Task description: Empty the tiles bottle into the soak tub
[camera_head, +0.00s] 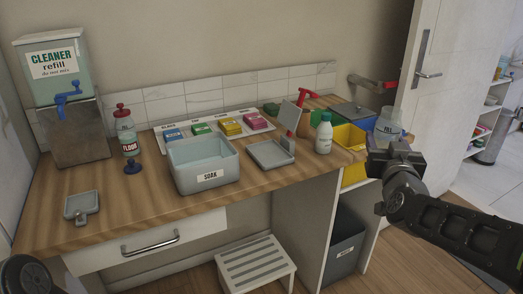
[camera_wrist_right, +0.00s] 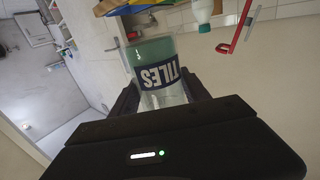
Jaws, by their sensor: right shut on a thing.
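The tiles bottle (camera_wrist_right: 160,75) is clear with a greenish upper part and a dark TILES label, upside down in the right wrist view. My right gripper (camera_head: 388,148) is shut on it, one finger on each side. In the head view the bottle (camera_head: 388,124) is held in the air beyond the counter's right end, roughly upright. The soak tub (camera_head: 204,167), a grey-blue open box labelled SOAK, stands mid-counter, well left of the bottle. Its visible inside looks empty. My left gripper is out of view; only a dark part of mine shows at lower left.
Left of the tub stand the FLOOR bottle (camera_head: 128,137) and cleaner dispenser (camera_head: 58,95). Coloured boxes (camera_head: 229,125) lie behind it. A shallow tray (camera_head: 270,153), white bottle (camera_head: 324,134) and yellow bin (camera_head: 350,142) stand between tub and gripper. A step stool (camera_head: 255,265) is below.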

